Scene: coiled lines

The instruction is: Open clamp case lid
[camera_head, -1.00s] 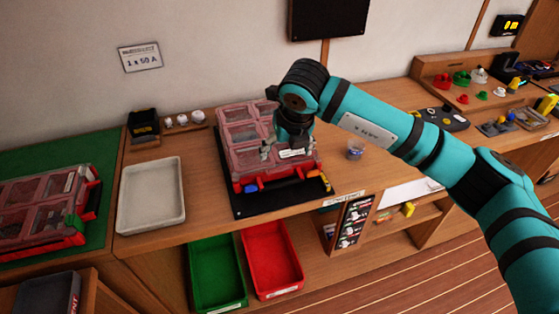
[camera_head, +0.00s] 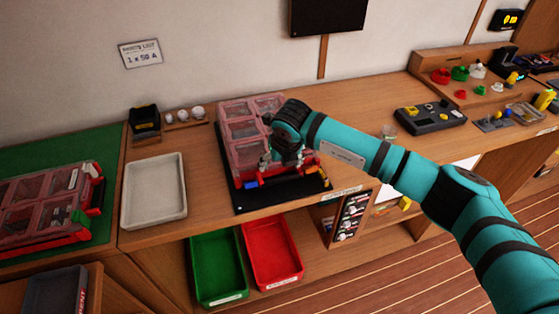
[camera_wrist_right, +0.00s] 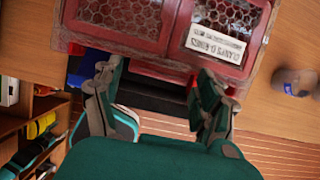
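The clamp case (camera_head: 241,130) is a red case with a clear, divided lid, on a black mat at mid-table. Its lid looks down in the head view. In the right wrist view the lid's front edge (camera_wrist_right: 150,58) crosses the top, with an upside-down white label (camera_wrist_right: 214,44). A blue latch (camera_head: 250,184) and an orange latch (camera_head: 309,170) show on the front. My right gripper (camera_head: 268,165) is at the case's front; its fingers (camera_wrist_right: 160,82) are spread, empty, just below the lid edge. Contact cannot be told. My left gripper is out of view.
A white tray (camera_head: 154,208) lies left of the case. Another red case (camera_head: 45,213) rests on a green mat (camera_head: 30,154). Green (camera_head: 217,270) and red (camera_head: 272,257) bins stand below the table front. A dark control box (camera_head: 430,117) stands to the right.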

